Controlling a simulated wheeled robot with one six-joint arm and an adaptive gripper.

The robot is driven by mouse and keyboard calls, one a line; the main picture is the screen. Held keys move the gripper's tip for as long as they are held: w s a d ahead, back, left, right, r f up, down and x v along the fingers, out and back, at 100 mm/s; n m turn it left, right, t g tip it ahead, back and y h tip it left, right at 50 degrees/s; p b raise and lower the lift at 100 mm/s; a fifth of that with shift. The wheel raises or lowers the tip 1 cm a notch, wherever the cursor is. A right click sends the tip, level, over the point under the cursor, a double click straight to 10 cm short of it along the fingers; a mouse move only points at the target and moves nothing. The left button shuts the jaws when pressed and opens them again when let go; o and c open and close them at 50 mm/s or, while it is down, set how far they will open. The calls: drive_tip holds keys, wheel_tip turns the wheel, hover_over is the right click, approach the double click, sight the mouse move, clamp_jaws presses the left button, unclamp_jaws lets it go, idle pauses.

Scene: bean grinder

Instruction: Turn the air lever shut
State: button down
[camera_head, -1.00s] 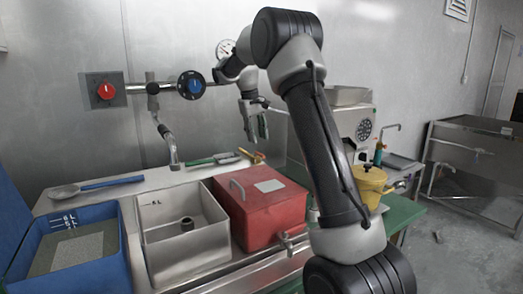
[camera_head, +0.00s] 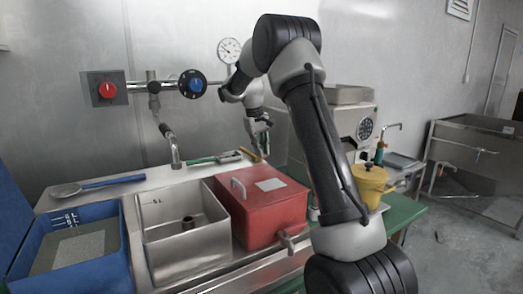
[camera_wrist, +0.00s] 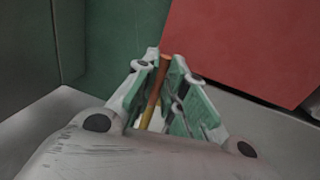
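The lever (camera_wrist: 151,110) is a thin yellow bar with an orange end in the wrist view. It lies in the gap between the two green-padded fingers of my gripper (camera_wrist: 165,62). The fingers stand apart, with light gaps beside the bar; firm contact does not show. In the head view my gripper (camera_head: 262,148) points down over the back of the counter, just behind the red box. The yellow lever (camera_head: 249,153) shows there beside the fingertips, partly hidden by them. The lever's pivot is hidden.
The red lidded box (camera_head: 262,205) stands close in front of my gripper. A green-handled tool (camera_head: 203,160) lies to the left on the counter. A steel basin (camera_head: 180,240), a blue bin (camera_head: 72,268) and a yellow pot (camera_head: 370,184) stand nearby. A gauge (camera_head: 229,50) is on the wall.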

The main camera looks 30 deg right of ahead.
drive_tip(key=shift+a, duration=0.1)
idle(0.3)
drive_tip(key=a+m, duration=0.1)
drive_tip(key=m, duration=0.2)
drive_tip(key=w+a+m+g, duration=0.1)
drive_tip(key=m, duration=0.2)
drive_tip(key=w+a+m, duration=0.1)
drive_tip(key=m, duration=0.3)
drive_tip(key=shift+a+g+y, duration=0.1)
drive_tip(key=shift+g+y, duration=0.2)
drive_tip(key=shift+y, duration=0.1)
drive_tip(key=m, duration=0.1)
drive_tip(key=w+m, duration=0.1)
drive_tip(key=m, duration=0.2)
drive_tip(key=shift+w+a+m+y, duration=0.3)
drive_tip(key=shift+a, duration=0.05)
drive_tip(key=shift+w+m+g+y, duration=0.2)
drive_tip(key=shift+w+m, duration=0.15)
drive_tip(key=shift+m, duration=0.5)
drive_tip(key=shift+w+m+g+y, duration=0.1)
drive_tip(key=shift+w+m+y, duration=0.15)
drive_tip(key=shift+m, duration=0.6)
drive_tip(key=shift+w, duration=0.1)
drive_tip(key=c, duration=1.5)
unclamp_jaws()
